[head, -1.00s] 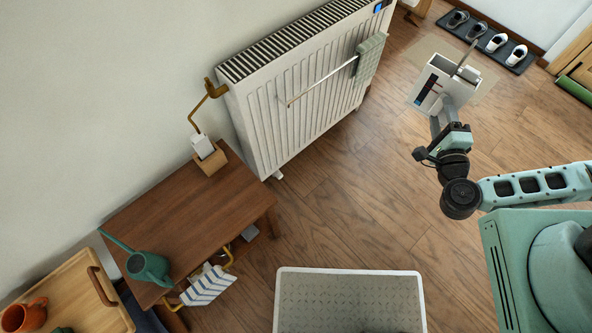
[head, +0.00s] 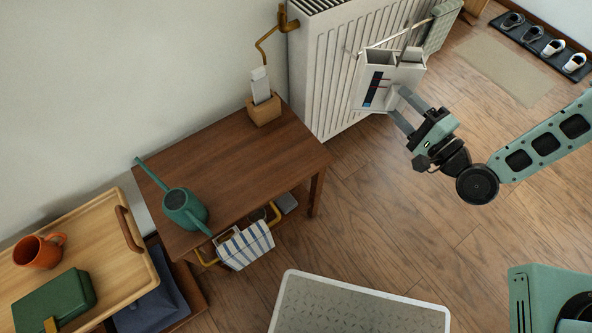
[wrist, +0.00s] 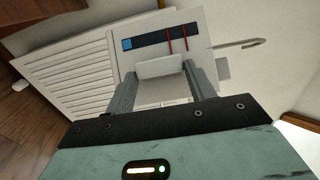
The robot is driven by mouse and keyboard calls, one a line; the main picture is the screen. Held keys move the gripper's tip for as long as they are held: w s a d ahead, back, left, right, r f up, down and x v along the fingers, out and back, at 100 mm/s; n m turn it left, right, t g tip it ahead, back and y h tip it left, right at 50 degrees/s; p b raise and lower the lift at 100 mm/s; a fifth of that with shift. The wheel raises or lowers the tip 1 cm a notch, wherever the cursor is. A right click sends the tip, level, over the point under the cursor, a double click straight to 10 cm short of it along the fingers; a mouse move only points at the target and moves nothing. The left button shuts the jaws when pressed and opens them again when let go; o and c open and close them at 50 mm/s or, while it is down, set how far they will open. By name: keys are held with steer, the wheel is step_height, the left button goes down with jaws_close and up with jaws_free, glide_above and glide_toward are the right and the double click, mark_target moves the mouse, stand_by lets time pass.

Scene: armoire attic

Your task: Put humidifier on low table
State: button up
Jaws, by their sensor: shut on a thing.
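The humidifier (head: 386,80) is a white, open-topped box with a dark strip and red lines on its face. It also shows in the wrist view (wrist: 205,38). My gripper (head: 396,102) is shut on it and holds it up, slightly tilted, in front of the radiator. In the wrist view my gripper's two fingers (wrist: 160,88) stand on either side of a pale block on the humidifier. The low table (head: 245,155) is dark brown wood, to the left of and lower than the humidifier. Its middle and right part are bare.
A green watering can (head: 184,208) and a wooden holder with a white item (head: 263,108) stand on the table. The white radiator (head: 335,60) is behind the humidifier. A tray (head: 110,245) is at left, a white-rimmed mat (head: 360,305) in front.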

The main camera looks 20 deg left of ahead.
steer(key=s+a+f+n+g+y+b, duration=0.15)
steer(key=s+a+n+g+b, duration=0.35)
steer(key=a, duration=0.6)
steer(key=s+a+f+n+g+y+b, duration=0.1)
steer(key=s+a+n+g+y+b, duration=0.15)
steer(key=s+a+g+b, duration=0.65)
steer(key=f+t, duration=0.1)
steer(key=f, duration=0.2)
steer(key=w+a+f+t, duration=0.1)
steer(key=f, duration=0.2)
steer(key=w+f+t, duration=0.1)
steer(key=f, duration=0.2)
steer(key=shift+w+a+f, duration=0.1)
steer(key=shift+a+f, duration=0.1)
steer(key=shift+a, duration=0.05)
steer(key=o, duration=1.2)
steer(key=shift+f+b, duration=0.2)
steer(key=shift+b, duration=0.1)
